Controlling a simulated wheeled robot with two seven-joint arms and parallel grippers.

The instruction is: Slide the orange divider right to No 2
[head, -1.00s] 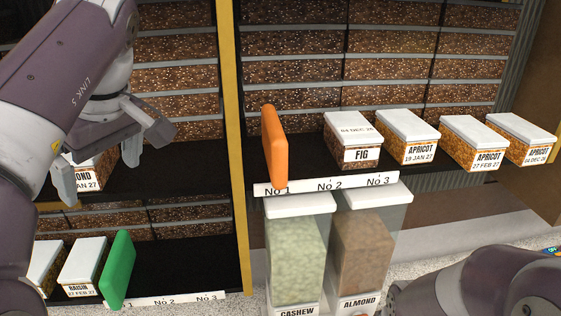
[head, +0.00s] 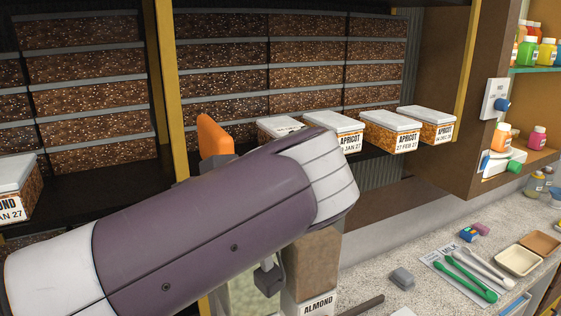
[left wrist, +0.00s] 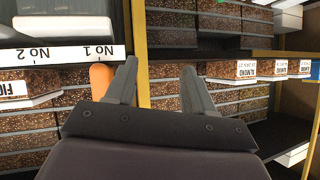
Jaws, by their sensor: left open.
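The orange divider (head: 213,136) stands upright on the upper shelf, left of the row of boxes. Its lower part is hidden by my left arm in the head view. It also shows in the left wrist view (left wrist: 101,78), which is upside down, close to the "No 1" mark on the label strip (left wrist: 68,53). The "No 2" mark is farther left there. My left gripper (left wrist: 160,75) is open, with nothing between its fingers. One finger is right beside the divider; I cannot tell whether they touch. My right gripper is not in view.
White-lidded boxes, including an apricot box (head: 392,132), line the shelf right of the divider. An almond container (head: 318,265) stands below. The counter on the right holds green tongs (head: 468,280) and a tray (head: 518,260). A wooden cabinet side (head: 445,75) closes the shelf's right.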

